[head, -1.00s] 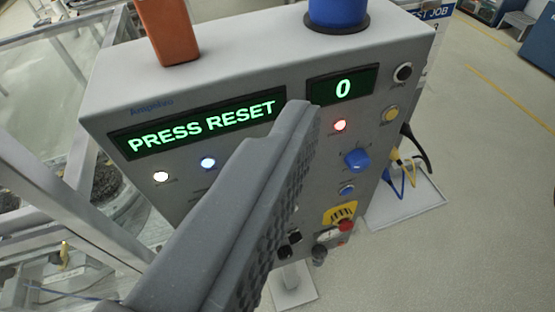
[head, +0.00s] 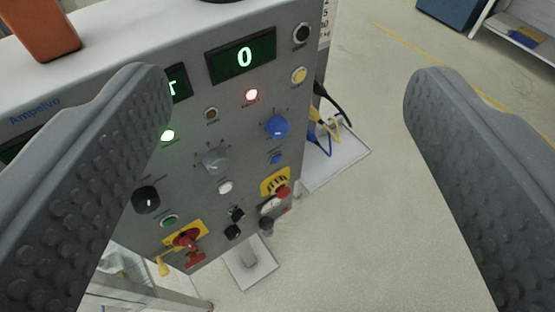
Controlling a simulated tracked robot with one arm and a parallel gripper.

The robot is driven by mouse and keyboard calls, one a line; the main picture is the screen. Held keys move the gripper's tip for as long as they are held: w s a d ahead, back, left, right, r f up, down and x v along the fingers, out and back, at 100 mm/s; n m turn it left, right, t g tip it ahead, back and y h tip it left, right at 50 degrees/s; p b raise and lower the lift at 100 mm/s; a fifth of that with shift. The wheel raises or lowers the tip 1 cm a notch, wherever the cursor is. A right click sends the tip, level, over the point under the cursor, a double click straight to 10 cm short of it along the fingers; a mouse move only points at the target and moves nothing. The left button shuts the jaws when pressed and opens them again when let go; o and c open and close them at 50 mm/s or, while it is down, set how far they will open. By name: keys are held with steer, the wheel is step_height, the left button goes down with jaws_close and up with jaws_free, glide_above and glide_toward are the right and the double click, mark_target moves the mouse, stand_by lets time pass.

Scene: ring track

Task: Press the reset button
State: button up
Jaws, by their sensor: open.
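A grey control panel (head: 235,135) fills the left and middle of the head view, tilted in the picture. It bears a black button (head: 302,34), a yellow button (head: 299,75), a white button (head: 226,187), a small blue button (head: 277,158) and a green button (head: 169,221). The labels are too small to read, so I cannot tell which is the reset button. A display (head: 242,57) shows a green 0. My gripper (head: 285,85) is open and empty, its fingers wide apart. The left finger covers part of the panel; the right one is over the floor.
The panel also holds a blue knob (head: 277,126), a grey knob (head: 215,160) and a red mushroom button (head: 185,240) on yellow. An orange-brown object (head: 45,30) stands on top. Cables hang at the panel's right side.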

jaws_close()
stand_by(1.5)
